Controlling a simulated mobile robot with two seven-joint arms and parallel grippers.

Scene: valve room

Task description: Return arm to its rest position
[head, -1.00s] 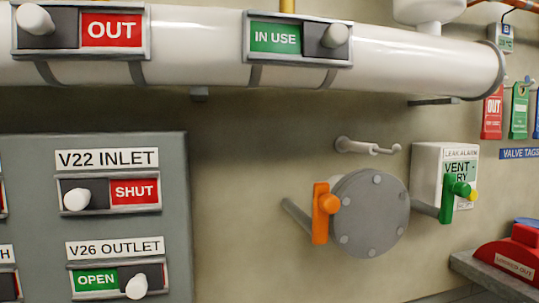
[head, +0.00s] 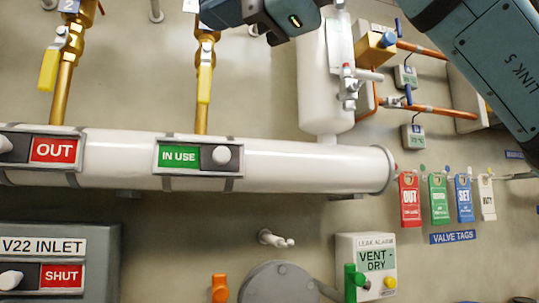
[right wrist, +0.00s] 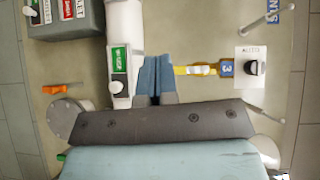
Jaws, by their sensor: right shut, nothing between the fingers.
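My right gripper (head: 222,12) is at the top of the head view, partly cut off by the upper edge, in front of the wall with the pipes. Its arm link (head: 485,65) crosses the upper right corner. In the right wrist view the blue fingers (right wrist: 155,76) are together with nothing between them. They appear over the area beside the white pipe (right wrist: 125,50) and a yellow valve handle (right wrist: 193,70). My left gripper is not in view.
A white pipe (head: 300,165) with OUT and IN USE sliders crosses the wall. Yellow-handled valves (head: 205,80), a white tank (head: 325,85), copper pipes and hanging valve tags (head: 440,198) surround it. Below are a grey panel (head: 95,260), an orange lever (head: 220,288) and a leak alarm box (head: 350,248).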

